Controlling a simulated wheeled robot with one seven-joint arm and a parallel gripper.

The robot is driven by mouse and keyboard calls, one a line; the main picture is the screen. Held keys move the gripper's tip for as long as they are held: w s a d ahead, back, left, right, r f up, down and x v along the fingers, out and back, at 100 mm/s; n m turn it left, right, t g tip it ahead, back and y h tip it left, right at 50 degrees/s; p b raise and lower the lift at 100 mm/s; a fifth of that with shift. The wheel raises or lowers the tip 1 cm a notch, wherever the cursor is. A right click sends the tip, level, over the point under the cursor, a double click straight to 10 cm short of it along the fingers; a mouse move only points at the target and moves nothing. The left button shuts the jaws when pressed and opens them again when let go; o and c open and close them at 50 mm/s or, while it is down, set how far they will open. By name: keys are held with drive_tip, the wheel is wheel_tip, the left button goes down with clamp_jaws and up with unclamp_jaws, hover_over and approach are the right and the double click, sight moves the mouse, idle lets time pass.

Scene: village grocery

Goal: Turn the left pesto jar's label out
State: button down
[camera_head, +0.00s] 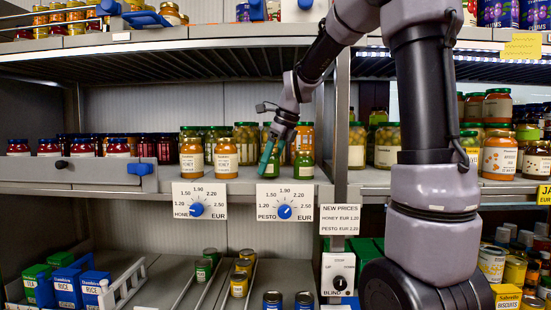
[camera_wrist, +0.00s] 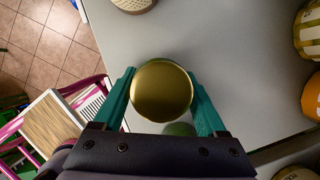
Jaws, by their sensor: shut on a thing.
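The left pesto jar (camera_head: 269,169) stands on the middle shelf, mostly hidden behind my gripper (camera_head: 272,153) in the head view. My gripper (camera_wrist: 160,98) is shut on this jar, with a teal finger on each side of its round gold lid (camera_wrist: 161,91) in the wrist view. The right pesto jar (camera_head: 304,166) stands just to the right, dark green with a pale label facing out. A green patch (camera_wrist: 180,129) shows below the gold lid in the wrist view; I cannot tell what it belongs to.
Two honey jars (camera_head: 226,160) stand to the left, and taller jars (camera_head: 246,143) stand behind. Price dials for honey (camera_head: 199,200) and pesto (camera_head: 285,200) hang below the shelf edge. A grey upright (camera_head: 341,130) is close on the right. Bare shelf surrounds the held jar.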

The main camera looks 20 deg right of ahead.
drive_tip(key=shift+w+f+n, duration=0.1)
drive_tip(key=shift+w+n, duration=0.1)
drive_tip(key=shift+n, duration=0.1)
drive_tip(key=n, duration=0.2)
drive_tip(key=n+g+y, duration=0.1)
drive_tip(key=n, duration=0.1)
drive_tip(key=shift+n+g, duration=0.3)
drive_tip(key=n+g, duration=0.1)
drive_tip(key=n, duration=0.2)
drive_tip(key=shift+f, duration=0.1)
drive_tip(key=shift+s, duration=0.1)
drive_tip(key=shift+f, duration=0.1)
unclamp_jaws()
